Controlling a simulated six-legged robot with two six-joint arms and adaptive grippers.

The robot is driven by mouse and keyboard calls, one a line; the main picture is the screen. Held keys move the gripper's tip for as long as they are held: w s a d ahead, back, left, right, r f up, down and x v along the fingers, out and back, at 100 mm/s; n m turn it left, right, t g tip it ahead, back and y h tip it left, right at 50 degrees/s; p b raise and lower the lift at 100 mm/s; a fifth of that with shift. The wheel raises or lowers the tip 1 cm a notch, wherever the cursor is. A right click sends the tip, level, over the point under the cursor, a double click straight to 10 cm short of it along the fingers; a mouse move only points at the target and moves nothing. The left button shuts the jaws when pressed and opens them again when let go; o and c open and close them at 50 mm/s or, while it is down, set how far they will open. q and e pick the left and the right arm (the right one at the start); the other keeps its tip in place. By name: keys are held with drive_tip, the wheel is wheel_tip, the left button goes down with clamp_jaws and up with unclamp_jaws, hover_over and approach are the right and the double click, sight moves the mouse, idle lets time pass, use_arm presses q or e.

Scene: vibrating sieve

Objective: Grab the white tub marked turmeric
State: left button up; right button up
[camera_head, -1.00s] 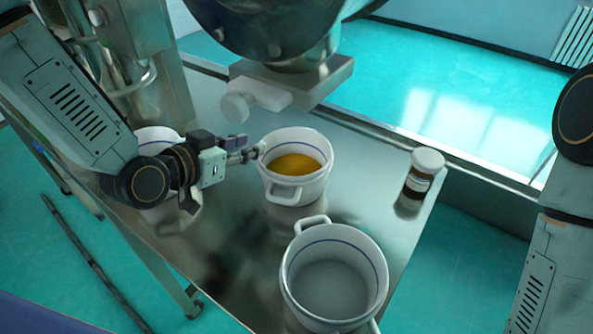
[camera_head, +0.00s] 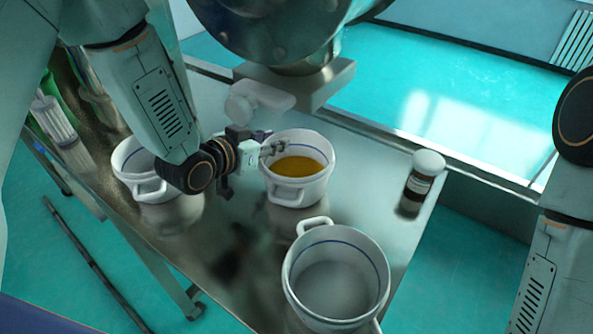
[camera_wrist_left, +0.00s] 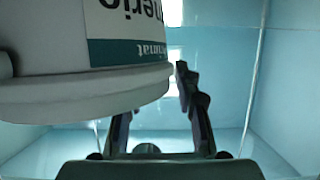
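A white tub with yellow-brown contents (camera_head: 291,193) stands on the metal table below the machine's outlet. No label shows on it in the head view. My left gripper (camera_head: 272,148) is at its upper left rim, very close; whether it touches cannot be told. In the left wrist view, a white tub (camera_wrist_left: 50,25) with a wide rim and a dark green label with partly cut-off, upside-down letters fills the upper left. The fingers of my left gripper (camera_wrist_left: 155,105) are spread apart there, with the tub partly covering one. My right gripper is out of view.
An empty white tub (camera_head: 337,272) stands at the front, and another white tub (camera_head: 135,160) stands at the left. A brown jar with a white lid (camera_head: 424,177) is near the table's right edge. The machine (camera_head: 290,30) hangs above the table (camera_head: 245,255).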

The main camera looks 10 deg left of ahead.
use_arm(q)
drive_tip(key=shift+w+a, duration=0.1)
drive_tip(key=shift+a, duration=0.05)
drive_tip(key=c, duration=0.5)
clamp_jaws()
